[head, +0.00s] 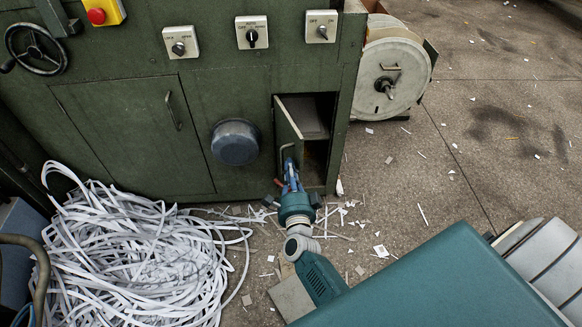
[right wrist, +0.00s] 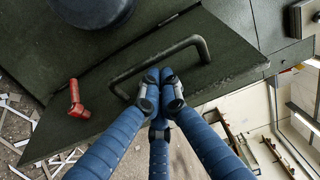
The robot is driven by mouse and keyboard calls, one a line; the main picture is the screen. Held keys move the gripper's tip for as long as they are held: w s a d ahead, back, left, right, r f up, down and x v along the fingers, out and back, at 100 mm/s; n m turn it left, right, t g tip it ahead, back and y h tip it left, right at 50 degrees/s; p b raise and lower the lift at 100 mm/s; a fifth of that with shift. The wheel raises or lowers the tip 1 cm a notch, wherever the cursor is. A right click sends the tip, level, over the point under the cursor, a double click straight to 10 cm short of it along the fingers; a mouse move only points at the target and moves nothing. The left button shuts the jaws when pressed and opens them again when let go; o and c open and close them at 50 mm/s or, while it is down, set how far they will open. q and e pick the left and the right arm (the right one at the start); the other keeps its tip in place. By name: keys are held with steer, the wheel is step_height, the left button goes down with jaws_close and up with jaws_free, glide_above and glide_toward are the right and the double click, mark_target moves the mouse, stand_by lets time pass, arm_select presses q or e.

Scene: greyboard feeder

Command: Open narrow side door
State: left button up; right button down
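The narrow side door (head: 288,128), a green panel, stands ajar on the machine front, with a dark compartment (head: 313,128) showing beside it. In the right wrist view the door (right wrist: 222,48) carries a dark bar handle (right wrist: 150,62). My right gripper (head: 290,166) is at the door's outer face in the head view. In the right wrist view its blue fingers (right wrist: 161,84) come together, tips shut within the outline of the handle loop. Whether they press on the bar cannot be told. My left gripper is not in view.
A red lever (right wrist: 75,100) shows at the door's left in the right wrist view. A heap of white paper strips (head: 130,255) lies at left. A larger closed door (head: 130,130), a round knob (head: 236,142) and a reel (head: 390,80) flank the opening.

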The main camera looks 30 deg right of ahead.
steer(key=shift+w+a, duration=0.1)
steer(key=shift+a, duration=0.35)
steer(key=v, duration=0.7)
steer(key=shift+s+d, duration=0.3)
